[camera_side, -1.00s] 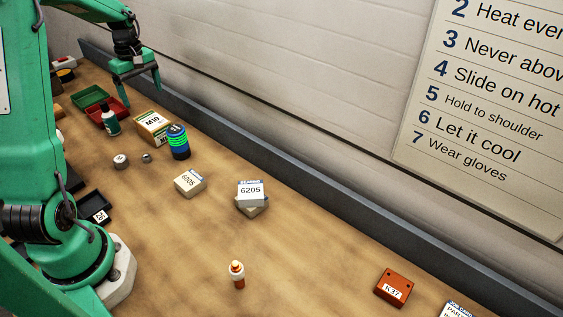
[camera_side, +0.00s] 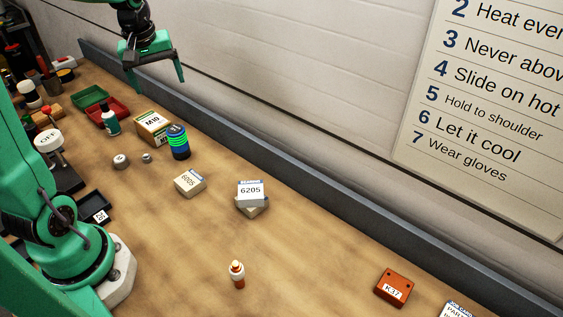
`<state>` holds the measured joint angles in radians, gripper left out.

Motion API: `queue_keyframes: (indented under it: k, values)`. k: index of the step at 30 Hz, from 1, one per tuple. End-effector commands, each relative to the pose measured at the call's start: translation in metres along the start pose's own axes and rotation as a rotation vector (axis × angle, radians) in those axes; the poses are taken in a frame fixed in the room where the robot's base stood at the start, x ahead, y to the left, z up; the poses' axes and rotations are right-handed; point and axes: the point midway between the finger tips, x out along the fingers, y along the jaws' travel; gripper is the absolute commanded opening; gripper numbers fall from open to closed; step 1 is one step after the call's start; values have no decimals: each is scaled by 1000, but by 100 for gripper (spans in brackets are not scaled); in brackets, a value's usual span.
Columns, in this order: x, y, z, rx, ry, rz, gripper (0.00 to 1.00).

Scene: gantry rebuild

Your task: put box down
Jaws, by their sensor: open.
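My gripper (camera_side: 158,84) is open and empty, raised above the back of the bench near the wall. Its green fingers point down. A small box marked 6205 (camera_side: 250,192) lies on top of another box (camera_side: 252,211) in the middle of the bench. A pale box marked 6005 (camera_side: 189,182) lies to their left. A tan box marked M10 (camera_side: 153,127) stands below my gripper in the picture, near the back ledge. The task does not say which box is meant.
A stack of blue and green rings (camera_side: 178,142) stands beside the M10 box. A green bottle (camera_side: 111,122), a red tray (camera_side: 118,110) and a green tray (camera_side: 90,97) are at left. An orange block marked K37 (camera_side: 394,287) and a small orange-white bottle (camera_side: 237,274) are in front.

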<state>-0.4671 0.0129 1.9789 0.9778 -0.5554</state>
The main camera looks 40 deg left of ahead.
Motion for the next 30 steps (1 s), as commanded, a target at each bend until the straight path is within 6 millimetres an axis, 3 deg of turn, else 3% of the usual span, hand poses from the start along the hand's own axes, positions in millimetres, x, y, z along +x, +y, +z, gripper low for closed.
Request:
queue_keyframes:
  k: [6,15,24,30]
  values:
    - [-30,13,54,239,58,58,85]
    - [-56,13,124,557,140,135,85]
    - [-64,-1,183,854,226,208,85]
    - [-63,-8,204,968,262,236,85]
